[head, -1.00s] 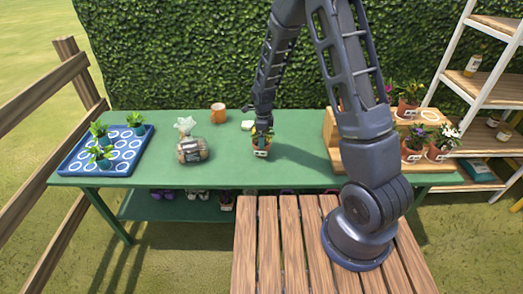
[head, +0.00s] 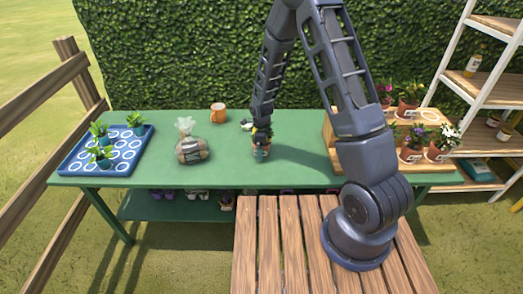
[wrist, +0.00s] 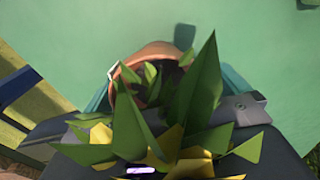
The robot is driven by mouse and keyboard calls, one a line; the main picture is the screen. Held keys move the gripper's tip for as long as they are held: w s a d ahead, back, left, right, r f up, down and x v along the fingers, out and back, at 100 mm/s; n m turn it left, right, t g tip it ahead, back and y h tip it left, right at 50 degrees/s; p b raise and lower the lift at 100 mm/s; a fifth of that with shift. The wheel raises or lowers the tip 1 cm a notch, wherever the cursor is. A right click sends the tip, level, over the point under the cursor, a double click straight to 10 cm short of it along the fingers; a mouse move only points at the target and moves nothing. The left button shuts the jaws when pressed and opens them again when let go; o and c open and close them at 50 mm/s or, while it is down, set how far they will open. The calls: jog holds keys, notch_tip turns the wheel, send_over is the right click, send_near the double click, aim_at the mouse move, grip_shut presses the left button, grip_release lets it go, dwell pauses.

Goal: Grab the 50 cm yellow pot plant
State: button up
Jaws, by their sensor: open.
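The yellow-flowered plant stands in a terracotta pot (head: 254,154) on the green table. In the wrist view its green leaves (wrist: 200,90) and yellow petals (wrist: 200,160) fill the lower middle, with the pot rim (wrist: 150,50) behind them. A pale label edge shows at the rim's left. My gripper (head: 262,150) is down at the pot, its jaws open with teal fingers on either side of it. The leaves hide much of the fingers, so I cannot tell whether either touches the pot.
A blue tray (head: 72,160) with several seedlings lies at the left of the green table (head: 220,172). A bagged bundle (head: 192,150) and an orange mug (head: 217,113) stand left of the pot. A wooden stand (head: 445,176) with several potted flowers is at the right.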

jog(key=c, duration=1.3)
jog(key=shift+r, duration=0.1)
